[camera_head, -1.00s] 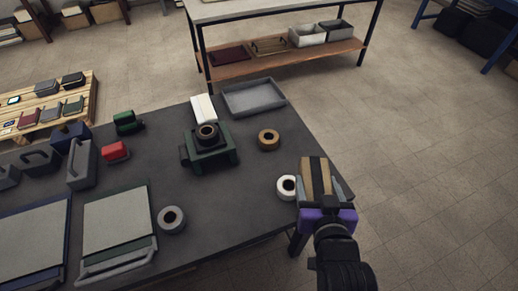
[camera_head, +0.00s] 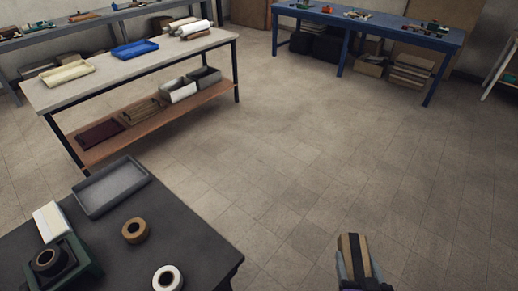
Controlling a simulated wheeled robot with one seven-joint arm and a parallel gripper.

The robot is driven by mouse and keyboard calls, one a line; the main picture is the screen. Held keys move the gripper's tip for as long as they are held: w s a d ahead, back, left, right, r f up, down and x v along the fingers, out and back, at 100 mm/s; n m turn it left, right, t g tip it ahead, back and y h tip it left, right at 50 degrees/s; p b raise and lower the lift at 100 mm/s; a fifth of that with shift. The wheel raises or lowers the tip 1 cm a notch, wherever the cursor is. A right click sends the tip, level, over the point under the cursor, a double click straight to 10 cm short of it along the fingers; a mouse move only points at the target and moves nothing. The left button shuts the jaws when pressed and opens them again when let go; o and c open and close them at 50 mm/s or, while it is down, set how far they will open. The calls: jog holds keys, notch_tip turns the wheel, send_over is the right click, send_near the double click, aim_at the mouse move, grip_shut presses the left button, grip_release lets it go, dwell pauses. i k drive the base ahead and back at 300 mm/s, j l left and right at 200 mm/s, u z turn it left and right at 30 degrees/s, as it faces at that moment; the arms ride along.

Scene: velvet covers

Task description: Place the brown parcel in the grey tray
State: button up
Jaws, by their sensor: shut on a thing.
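The brown parcel (camera_head: 354,258) has a dark stripe along its top. My gripper (camera_head: 358,272) is shut on it, at the lower right of the head view, over open floor and to the right of the dark table. The lower part of the gripper is cut off by the picture's edge. The grey tray (camera_head: 92,208) lies empty at the far corner of the dark table, to the left of the parcel and farther off.
The dark table (camera_head: 190,232) bears a brown tape roll (camera_head: 135,230), a white roll (camera_head: 167,279), a white block (camera_head: 51,221) and a green device (camera_head: 82,268). A pale workbench (camera_head: 95,72) stands behind. A blue table (camera_head: 395,34) is at the back. The floor between is clear.

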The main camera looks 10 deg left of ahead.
aim_at(112, 188)
jog(key=i+l+z, duration=0.35)
jog(key=i, duration=0.15)
jog(key=i+z, duration=0.3)
jog(key=i, duration=0.2)
jog(key=i+z, duration=0.35)
jog(key=i, duration=0.2)
jog(key=i+u, duration=0.7)
jog(key=i+l+u, duration=0.35)
jog(key=i+j+u, duration=0.15)
jog(key=u, duration=0.3)
jog(key=i+u, duration=0.6)
jog(key=u, duration=0.3)
jog(key=i+l+u, duration=0.1)
jog(key=i+u, duration=0.2)
jog(key=u, duration=0.15)
